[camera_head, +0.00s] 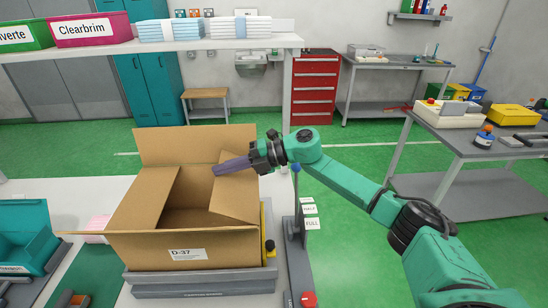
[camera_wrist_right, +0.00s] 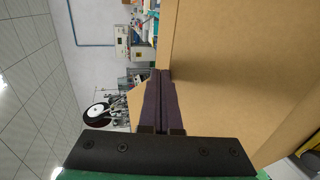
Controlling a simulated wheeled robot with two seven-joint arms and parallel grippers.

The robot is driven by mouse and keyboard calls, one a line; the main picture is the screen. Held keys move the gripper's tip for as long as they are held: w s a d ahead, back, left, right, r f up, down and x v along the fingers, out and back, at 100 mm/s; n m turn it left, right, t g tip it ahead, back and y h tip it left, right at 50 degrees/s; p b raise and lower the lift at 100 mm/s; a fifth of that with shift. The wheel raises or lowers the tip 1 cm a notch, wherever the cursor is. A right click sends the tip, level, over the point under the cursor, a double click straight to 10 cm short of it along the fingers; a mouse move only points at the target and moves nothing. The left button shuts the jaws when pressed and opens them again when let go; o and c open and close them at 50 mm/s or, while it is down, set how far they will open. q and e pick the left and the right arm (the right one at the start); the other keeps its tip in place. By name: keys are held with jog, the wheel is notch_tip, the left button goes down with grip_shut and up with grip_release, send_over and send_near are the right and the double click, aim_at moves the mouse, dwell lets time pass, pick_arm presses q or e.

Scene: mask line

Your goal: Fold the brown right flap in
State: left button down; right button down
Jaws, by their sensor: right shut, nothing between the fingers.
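An open brown cardboard box (camera_head: 185,240) labelled D-37 sits on a grey platform on the bench. Its right flap (camera_head: 236,195) leans inward over the right part of the opening. The left flap (camera_head: 148,200) also slopes inward, the back flap (camera_head: 195,145) stands up, and the front flap (camera_head: 160,236) hangs outward. My right gripper (camera_head: 216,170) is shut and empty, with its purple fingers lying across the upper part of the right flap. In the right wrist view the shut fingers (camera_wrist_right: 162,75) lie against brown cardboard (camera_wrist_right: 240,60). Whether they press on it I cannot tell. My left gripper is out of view.
A teal bin (camera_head: 30,240) stands left of the box. A post with HALF and FULL labels (camera_head: 309,216) and a red knob stands to its right. A shelf (camera_head: 200,43) with bins and packs runs above, behind the box.

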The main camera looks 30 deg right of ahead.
aim_at(226, 178)
jog(key=shift+w+a+f, duration=0.15)
jog(key=shift+a+f, duration=0.2)
jog(key=shift+f, duration=0.2)
jog(key=shift+w+a+f, duration=0.15)
jog(key=shift+a+f, duration=0.15)
jog(key=shift+f, duration=0.2)
jog(key=shift+w+a+f+g+h, duration=0.15)
jog(key=shift+a+f+g+h, duration=0.15)
jog(key=shift+f+h, duration=0.2)
jog(key=shift+a+f, duration=0.25)
jog(key=shift+f, duration=0.35)
jog(key=shift+w+f, duration=0.1)
jog(key=shift+f, duration=0.1)
